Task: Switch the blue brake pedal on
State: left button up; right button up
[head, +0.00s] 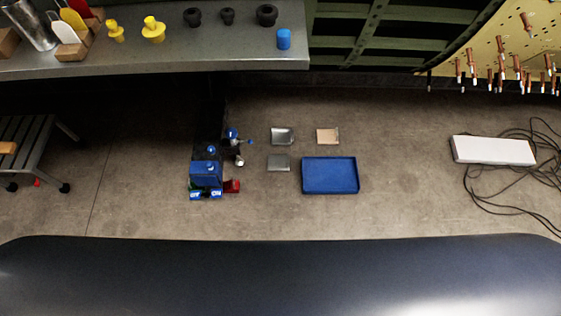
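A small cluster of blue, green and red parts (206,172) stands on the floor left of the middle. Two small blue pieces with pale marks (204,195) show at its near edge, and a red piece (232,186) lies at its right side. Another small fitting with a blue top (232,133) stands just behind it. I cannot tell which blue part is the brake pedal, nor whether it is on or off. Neither of my grippers is in view.
A blue tray (330,188), grey plates (279,163) and a tan plate (328,136) lie on the floor. A grey bench (180,58) spans the upper left. A white box (493,150) and black cables lie at right. Floor between tray and box is clear.

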aim_at(215, 193)
jog(key=u, duration=1.05)
